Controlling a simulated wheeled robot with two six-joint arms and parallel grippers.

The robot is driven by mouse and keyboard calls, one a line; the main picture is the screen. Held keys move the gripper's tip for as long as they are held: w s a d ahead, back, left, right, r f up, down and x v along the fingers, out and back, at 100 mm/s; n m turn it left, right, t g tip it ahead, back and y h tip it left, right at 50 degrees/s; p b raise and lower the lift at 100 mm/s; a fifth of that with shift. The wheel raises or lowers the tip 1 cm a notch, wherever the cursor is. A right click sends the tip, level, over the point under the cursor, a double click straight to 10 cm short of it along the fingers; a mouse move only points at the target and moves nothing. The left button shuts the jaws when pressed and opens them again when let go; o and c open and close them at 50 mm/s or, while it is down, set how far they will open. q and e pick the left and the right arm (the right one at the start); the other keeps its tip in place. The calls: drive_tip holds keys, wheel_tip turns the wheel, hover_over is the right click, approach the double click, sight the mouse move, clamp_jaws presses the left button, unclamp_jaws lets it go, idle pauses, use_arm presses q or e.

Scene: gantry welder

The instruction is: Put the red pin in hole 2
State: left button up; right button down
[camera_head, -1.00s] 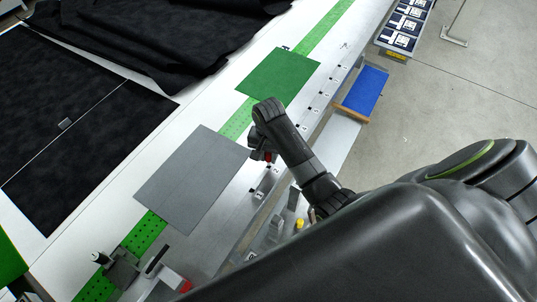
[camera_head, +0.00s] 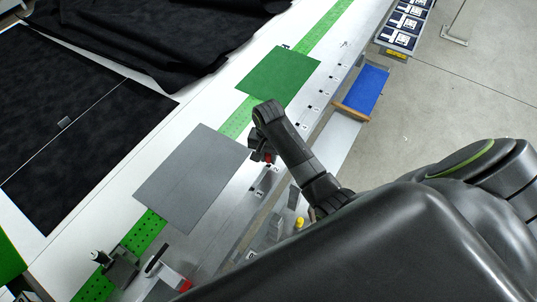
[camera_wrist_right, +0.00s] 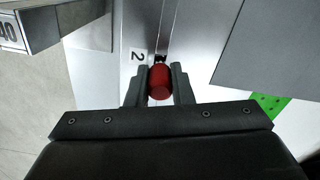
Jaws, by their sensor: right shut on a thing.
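My right gripper (camera_wrist_right: 160,86) is shut on the red pin (camera_wrist_right: 159,82), which shows as a red cylinder between its two fingers in the right wrist view. A label with the number 2 (camera_wrist_right: 137,56) lies just beyond the fingers, to the left of the pin. A small dark spot shows right past the pin's top; I cannot tell whether the pin is in a hole. In the head view a bit of red (camera_head: 268,158) shows at the gripper's end, beside the grey plate. My left gripper is not in view.
A grey sheet (camera_head: 192,178) and a green sheet (camera_head: 278,76) lie on the white table. Small numbered labels run along the table's right edge. A blue tray (camera_head: 366,90) sits off that edge. A clamp-like fixture (camera_head: 121,268) stands at the lower left.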

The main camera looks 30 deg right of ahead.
drive_tip(key=shift+f+b, duration=0.4)
drive_tip(key=shift+f, duration=0.8)
drive_tip(key=c, duration=1.2)
unclamp_jaws()
drive_tip(key=shift+r, duration=0.1)
